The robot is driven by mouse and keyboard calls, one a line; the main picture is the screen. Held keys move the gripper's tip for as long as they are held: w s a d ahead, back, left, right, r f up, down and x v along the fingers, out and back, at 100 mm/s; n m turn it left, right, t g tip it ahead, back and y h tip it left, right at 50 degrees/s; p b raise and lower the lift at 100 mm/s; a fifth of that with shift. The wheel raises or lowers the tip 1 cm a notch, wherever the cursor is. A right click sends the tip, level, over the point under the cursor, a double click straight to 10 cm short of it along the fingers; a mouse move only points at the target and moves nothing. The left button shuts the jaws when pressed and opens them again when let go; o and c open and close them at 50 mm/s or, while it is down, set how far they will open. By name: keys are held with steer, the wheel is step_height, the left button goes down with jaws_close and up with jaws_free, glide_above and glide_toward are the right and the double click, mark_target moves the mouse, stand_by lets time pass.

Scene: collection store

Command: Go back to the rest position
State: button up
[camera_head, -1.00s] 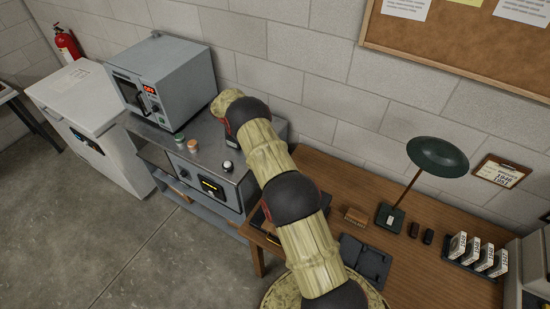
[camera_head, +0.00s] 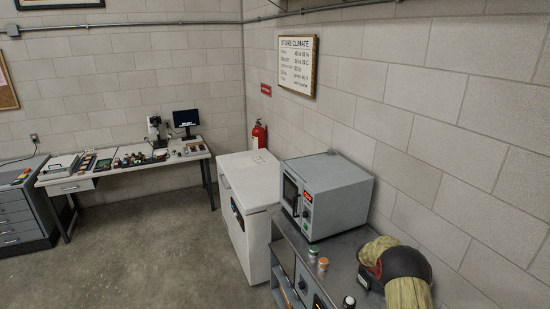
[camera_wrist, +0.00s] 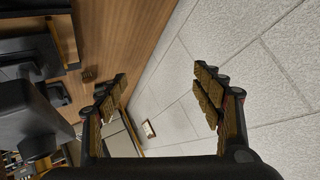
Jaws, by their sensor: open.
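My gripper (camera_wrist: 160,90) shows in the wrist view with its two fingers spread wide apart. Nothing is between the fingers. Beyond them are a white block wall and a wooden surface, both seen tilted. In the head view only a part of my arm shows at the lower right, in front of the wall and beside the metal bench; my gripper is outside that view.
A grey oven (camera_head: 327,195) stands on a metal bench (camera_head: 345,244) with small jars (camera_head: 323,264). A white chest cabinet (camera_head: 249,210) stands left of it, near a fire extinguisher (camera_head: 258,135). A table (camera_head: 130,168) with equipment is at the back left. The floor (camera_head: 150,245) between is clear.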

steer(key=w+a+r+n+t, duration=0.2)
steer(key=w+n+t, duration=0.1)
steer(key=w, duration=0.2)
steer(key=w+a+r+n+t+y+b, duration=0.1)
steer(key=w+a+r+n+t, duration=0.1)
steer(key=w+a+r+t, duration=0.1)
steer(key=w+a+r+n+t+y+b, duration=0.1)
steer(key=w+a+r+n+t, duration=0.1)
steer(key=w, duration=0.5)
steer(key=shift+a+r+n+t, duration=0.2)
steer(key=shift+n+t, duration=0.2)
steer(key=shift+t, duration=0.2)
steer(key=shift+a+r+n+t, duration=0.15)
steer(key=shift+n+t, duration=0.25)
steer(key=shift+t, duration=0.2)
steer(key=a+r+n+t+y+b, duration=0.2)
steer(key=a+r+n+y, duration=0.25)
steer(key=a, duration=0.55)
steer(key=s+a+r+n+g+y+b, duration=0.25)
steer(key=s+a+n+y+b, duration=0.35)
steer(key=s+a, duration=0.85)
steer(key=s+a+n+h+b, duration=0.1)
steer(key=s+n+b, duration=0.3)
steer(key=s, duration=1.5)
steer(key=s+a+r+n+h+b, duration=0.1)
steer(key=s+n+b, duration=0.4)
steer(key=s, duration=1.4)
steer(key=shift+a+r+g+h+b, duration=0.25)
steer(key=shift+a+g+h+b, duration=0.1)
steer(key=shift+a+b, duration=0.45)
